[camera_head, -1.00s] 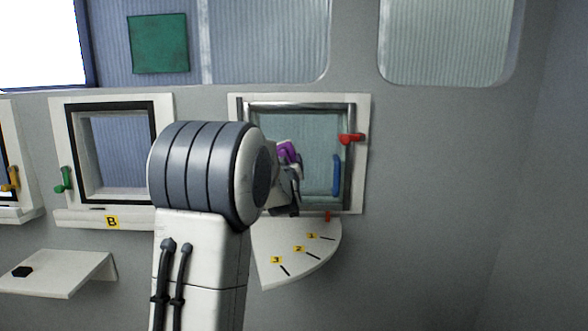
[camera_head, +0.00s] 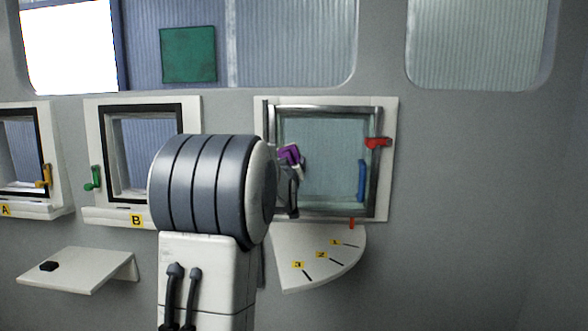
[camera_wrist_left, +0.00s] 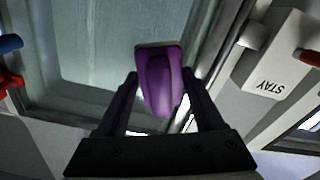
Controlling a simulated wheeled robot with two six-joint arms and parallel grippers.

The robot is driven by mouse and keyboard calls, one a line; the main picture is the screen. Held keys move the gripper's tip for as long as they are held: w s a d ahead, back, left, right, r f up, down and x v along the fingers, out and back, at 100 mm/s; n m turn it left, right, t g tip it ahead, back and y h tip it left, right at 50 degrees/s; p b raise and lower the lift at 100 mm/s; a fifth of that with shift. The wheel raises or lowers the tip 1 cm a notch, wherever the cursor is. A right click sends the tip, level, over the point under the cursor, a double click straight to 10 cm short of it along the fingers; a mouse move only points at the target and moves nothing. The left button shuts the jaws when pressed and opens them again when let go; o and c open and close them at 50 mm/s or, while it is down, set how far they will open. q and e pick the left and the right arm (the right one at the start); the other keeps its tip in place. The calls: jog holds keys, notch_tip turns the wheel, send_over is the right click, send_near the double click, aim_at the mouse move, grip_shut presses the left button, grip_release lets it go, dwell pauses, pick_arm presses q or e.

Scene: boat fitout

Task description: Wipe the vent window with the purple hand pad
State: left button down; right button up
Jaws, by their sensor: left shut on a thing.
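The vent window (camera_head: 325,135) is a pale ribbed pane in a grey metal frame, right of centre in the head view; its glass (camera_wrist_left: 90,50) also fills the upper left of the left wrist view. My left gripper (camera_head: 288,160) is shut on the purple hand pad (camera_head: 290,153), in front of the pane's left part. In the left wrist view the pad (camera_wrist_left: 158,85) sits between the two dark fingers, its far face towards the glass. I cannot tell whether it touches the pane. My right gripper is not in view.
A red latch (camera_head: 377,143) and a blue handle (camera_head: 361,180) are at the window's right side. A quarter-round shelf (camera_head: 320,262) marked 1, 2, 3 juts out below. A white block marked STAY (camera_wrist_left: 275,75) is beside the frame. Window B (camera_head: 145,150) is to the left.

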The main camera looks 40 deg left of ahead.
pick_arm(q)
jog(key=shift+r, duration=0.85)
jog(key=shift+w+d+f+p, duration=0.1)
jog(key=shift+w+d+p, duration=0.5)
jog(key=shift+d, duration=0.55)
jog(key=shift+w+d+r+p, duration=0.1)
jog(key=shift+w+d+p, duration=0.25)
jog(key=shift+w+d, duration=0.65)
jog(key=shift+w+d+f+p, duration=0.1)
jog(key=shift+w+d+p, duration=0.4)
jog(key=shift+d, duration=0.85)
jog(key=shift+w+d+p, duration=0.55)
jog(key=shift+d, duration=0.25)
jog(key=shift+w+d+p, duration=0.45)
jog(key=shift+w+d, duration=0.1)
jog(key=shift+d, duration=0.25)
jog(key=shift+d, duration=0.1)
